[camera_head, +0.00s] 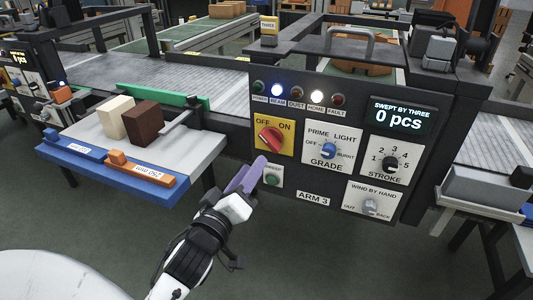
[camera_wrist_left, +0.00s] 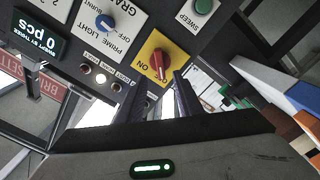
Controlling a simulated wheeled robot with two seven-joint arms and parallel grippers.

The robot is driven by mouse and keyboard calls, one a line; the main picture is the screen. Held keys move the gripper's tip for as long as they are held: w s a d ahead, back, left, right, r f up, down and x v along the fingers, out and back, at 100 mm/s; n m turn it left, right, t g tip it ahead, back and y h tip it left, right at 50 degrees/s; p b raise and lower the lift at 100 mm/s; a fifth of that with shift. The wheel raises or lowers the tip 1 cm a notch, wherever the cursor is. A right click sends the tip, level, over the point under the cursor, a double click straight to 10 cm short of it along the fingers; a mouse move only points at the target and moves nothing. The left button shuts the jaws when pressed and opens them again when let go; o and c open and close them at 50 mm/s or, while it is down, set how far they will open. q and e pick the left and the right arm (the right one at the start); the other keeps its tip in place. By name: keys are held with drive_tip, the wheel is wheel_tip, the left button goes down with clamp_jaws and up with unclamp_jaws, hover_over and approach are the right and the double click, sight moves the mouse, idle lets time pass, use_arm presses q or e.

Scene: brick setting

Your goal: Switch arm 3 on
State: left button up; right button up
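The arm 3 panel (camera_head: 311,222) stands in the middle of the head view. Its red rotary switch (camera_head: 270,138) sits on a yellow plate marked OFF and ON. The knob is tilted and seems turned toward OFF, but I cannot be sure. My left gripper (camera_head: 247,173), with purple fingers, is just below and left of the yellow plate, near the sweep button (camera_head: 271,180). In the left wrist view the red switch (camera_wrist_left: 158,64) shows beyond the fingertips, and the fingers (camera_wrist_left: 160,97) stand apart with nothing between them. My right gripper is out of view.
The panel also has a grade knob (camera_head: 328,150), a stroke knob (camera_head: 390,164), a wind knob (camera_head: 370,207) and a display (camera_head: 402,117) reading 0 pcs. The beam and home lamps are lit. A side table (camera_head: 185,150) with cream and brown blocks stands left.

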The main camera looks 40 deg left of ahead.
sight(268, 144)
use_arm(q)
drive_tip(key=x, duration=0.8)
drive_tip(key=shift+w+r+p, duration=0.1)
drive_tip(key=shift+w+p, duration=0.1)
drive_tip(key=shift+p, duration=0.2)
drive_tip(key=shift+x, duration=0.85)
drive_tip(key=shift+c, duration=0.5)
clamp_jaws()
